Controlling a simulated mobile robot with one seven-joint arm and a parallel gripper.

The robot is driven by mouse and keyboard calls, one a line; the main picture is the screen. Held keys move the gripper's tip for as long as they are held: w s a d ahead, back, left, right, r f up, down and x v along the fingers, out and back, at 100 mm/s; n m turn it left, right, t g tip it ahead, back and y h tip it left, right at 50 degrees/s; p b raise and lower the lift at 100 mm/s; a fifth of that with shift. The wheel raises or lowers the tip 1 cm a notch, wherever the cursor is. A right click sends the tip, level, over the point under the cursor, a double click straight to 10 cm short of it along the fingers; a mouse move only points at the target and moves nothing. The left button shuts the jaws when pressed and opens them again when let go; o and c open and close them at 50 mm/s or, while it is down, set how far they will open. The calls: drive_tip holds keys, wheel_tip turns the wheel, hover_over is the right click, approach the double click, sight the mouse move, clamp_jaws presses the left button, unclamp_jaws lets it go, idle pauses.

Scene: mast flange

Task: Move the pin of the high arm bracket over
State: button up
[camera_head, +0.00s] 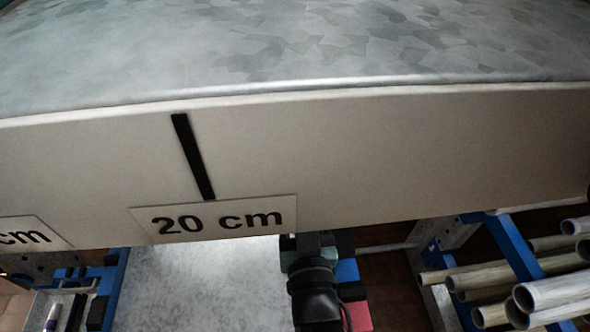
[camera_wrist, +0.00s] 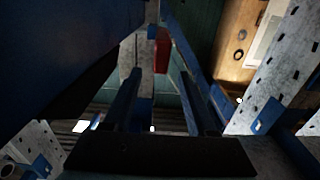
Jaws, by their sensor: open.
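In the wrist view my gripper (camera_wrist: 154,50) has its two long dark fingers apart, with a gap between them. A small red part (camera_wrist: 162,50) shows near the fingertips, beside a grey metal post (camera_wrist: 130,58). I cannot tell whether either belongs to the high arm bracket, or whether the fingers touch them. No pin can be made out clearly in either view. In the head view a large panel hides much of the scene, and I cannot pick out the bracket or my gripper there.
The cream panel (camera_head: 400,160) bears a black mark and a "20 cm" label (camera_head: 214,218). Below it are a grey metal surface (camera_head: 205,285) and, at right, several stacked pipes (camera_head: 555,293) in a blue rack. Perforated grey uprights (camera_wrist: 275,75) stand close on the right in the wrist view.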

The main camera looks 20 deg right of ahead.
sight(296, 180)
drive_tip(key=b+x, duration=0.1)
drive_tip(key=x, duration=0.5)
drive_tip(key=shift+a, duration=0.1)
clamp_jaws()
idle(1.4)
